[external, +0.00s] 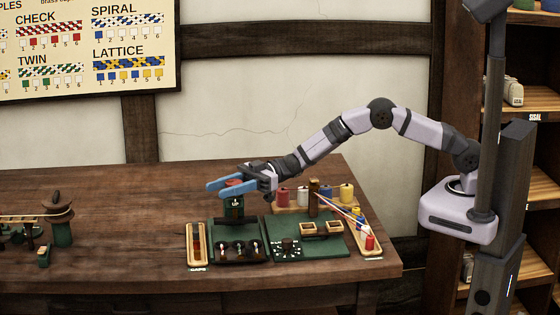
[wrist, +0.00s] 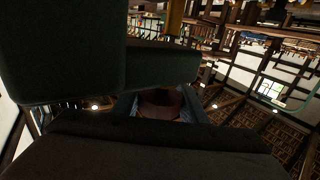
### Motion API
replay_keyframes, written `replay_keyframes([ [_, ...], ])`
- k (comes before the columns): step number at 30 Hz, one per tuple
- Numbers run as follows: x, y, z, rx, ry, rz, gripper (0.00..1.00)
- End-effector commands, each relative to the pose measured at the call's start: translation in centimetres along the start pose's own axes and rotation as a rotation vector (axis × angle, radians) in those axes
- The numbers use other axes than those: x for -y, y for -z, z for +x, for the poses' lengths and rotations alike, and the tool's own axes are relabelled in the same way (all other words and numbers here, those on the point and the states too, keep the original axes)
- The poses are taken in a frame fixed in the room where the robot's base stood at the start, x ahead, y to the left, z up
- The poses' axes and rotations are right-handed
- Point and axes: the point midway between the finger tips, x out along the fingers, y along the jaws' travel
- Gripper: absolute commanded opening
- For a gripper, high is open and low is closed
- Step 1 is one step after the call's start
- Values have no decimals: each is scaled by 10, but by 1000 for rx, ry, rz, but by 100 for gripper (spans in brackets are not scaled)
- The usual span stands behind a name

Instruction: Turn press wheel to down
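The press (external: 233,211) is a dark green block with a label reading UP on its front, on a dark green board. Its red wheel (external: 236,182) sits on top, partly hidden by my fingers. My gripper (external: 227,186) has two blue fingers held apart at wheel height, one on each side of the wheel. In the wrist view a dark red round part (wrist: 161,103), which looks like the wheel, lies between the fingers. I cannot tell whether the fingers touch it. Large dark shapes hide much of the wrist view.
A tray marked CAPS (external: 188,252) stands left of the press. Dark round holders (external: 238,250) are in front of it. The table's left middle (external: 130,215) is clear.

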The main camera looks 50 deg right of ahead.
Motion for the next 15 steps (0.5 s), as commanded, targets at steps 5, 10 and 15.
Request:
replay_keyframes([
  [5, 0, 0, 1, -2, -14, 0, 16],
  [10, -2, 0, 1, -5, -84, -1, 16],
  [15, -4, 1, 0, -2, -133, -1, 16],
])
